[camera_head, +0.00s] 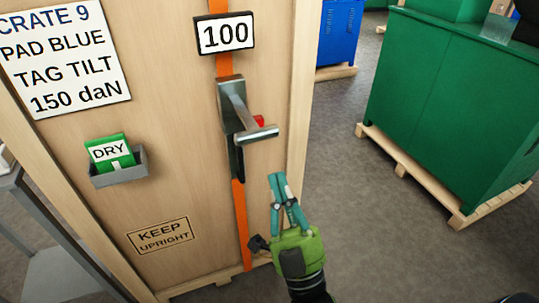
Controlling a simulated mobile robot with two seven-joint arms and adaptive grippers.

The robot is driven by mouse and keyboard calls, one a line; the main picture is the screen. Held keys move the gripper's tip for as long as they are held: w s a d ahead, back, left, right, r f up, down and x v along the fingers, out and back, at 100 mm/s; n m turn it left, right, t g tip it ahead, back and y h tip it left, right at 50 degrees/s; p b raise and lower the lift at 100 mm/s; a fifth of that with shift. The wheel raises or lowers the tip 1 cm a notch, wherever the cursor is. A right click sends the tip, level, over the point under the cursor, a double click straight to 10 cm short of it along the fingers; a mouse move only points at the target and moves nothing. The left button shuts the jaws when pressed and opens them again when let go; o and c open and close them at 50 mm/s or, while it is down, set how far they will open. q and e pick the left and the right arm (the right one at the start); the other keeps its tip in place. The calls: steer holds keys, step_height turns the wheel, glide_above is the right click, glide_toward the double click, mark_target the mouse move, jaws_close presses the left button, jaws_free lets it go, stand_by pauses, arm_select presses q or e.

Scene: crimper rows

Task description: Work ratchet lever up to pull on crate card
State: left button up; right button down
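The ratchet lever (262,133) is a grey metal handle with a crossbar, sticking out from the ratchet body (230,104) on an orange strap (240,225). A small red part (259,121) shows behind the lever. A display (225,34) above it reads 100. The crate card (65,55) at the top left reads CRATE 9, PAD BLUE, TAG TILT, 150 daN. My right gripper (278,184) is green with teal fingers that come together at the tips. It is below the lever, apart from it, with nothing visible in its fingers. My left gripper is out of view.
A grey holder (119,172) with a green DRY tag (110,151) is on the wooden crate (185,130). A KEEP UPRIGHT mark (160,236) is below. A green cabinet (450,100) on a pallet stands right, a blue container (338,32) behind. Grey floor between is clear.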

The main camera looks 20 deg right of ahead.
mark_target(262, 138)
steer(key=w+r+p, duration=0.1)
steer(key=w, duration=0.1)
steer(key=w+r+p, duration=0.1)
steer(key=w+r, duration=0.1)
steer(key=w, duration=0.1)
steer(key=w+r+p, duration=0.1)
steer(key=w+p, duration=0.1)
steer(key=shift+w+a+r, duration=0.1)
steer(key=shift+w+r, duration=0.1)
steer(key=shift+w, duration=0.2)
steer(key=shift+w+f, duration=0.25)
steer(key=shift+f, duration=0.35)
